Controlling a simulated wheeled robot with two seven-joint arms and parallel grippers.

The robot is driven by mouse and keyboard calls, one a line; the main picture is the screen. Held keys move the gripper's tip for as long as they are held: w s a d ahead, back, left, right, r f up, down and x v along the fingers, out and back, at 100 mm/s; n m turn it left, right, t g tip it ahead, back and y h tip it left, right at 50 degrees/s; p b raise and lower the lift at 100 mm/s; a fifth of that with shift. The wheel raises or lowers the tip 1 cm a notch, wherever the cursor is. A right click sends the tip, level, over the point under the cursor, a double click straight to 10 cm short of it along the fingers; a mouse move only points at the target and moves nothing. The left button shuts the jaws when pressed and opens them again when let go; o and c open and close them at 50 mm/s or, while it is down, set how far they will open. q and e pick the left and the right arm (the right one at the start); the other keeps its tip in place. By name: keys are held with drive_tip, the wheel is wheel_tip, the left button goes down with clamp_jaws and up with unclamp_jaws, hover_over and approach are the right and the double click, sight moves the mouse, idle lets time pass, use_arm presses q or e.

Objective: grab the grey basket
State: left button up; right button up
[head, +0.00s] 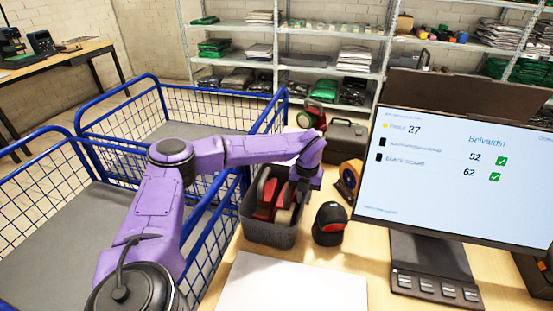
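The grey basket (268,233) is a small dark-grey open bin near the left edge of the wooden table. It holds red and brown-grey items that look like tape dispensers or similar tools. My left arm, purple, reaches in from the left, and its wrist bends down over the basket's right rear side. My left gripper (298,190) is at or just above the basket's right rear rim. Its fingers are small and mostly hidden by the wrist and the basket's contents, so I cannot tell whether they are open or touch the rim. My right gripper is not in view.
A black and red scanner (330,223) stands just right of the basket. White paper (290,284) lies in front. A monitor (460,170) fills the right. Blue wire carts (205,245) stand left of the table. A black case (346,141) and tape dispenser (347,180) are behind.

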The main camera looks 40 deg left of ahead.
use_arm(q)
clamp_jaws()
drive_tip(key=shift+r, duration=0.15)
idle(1.2)
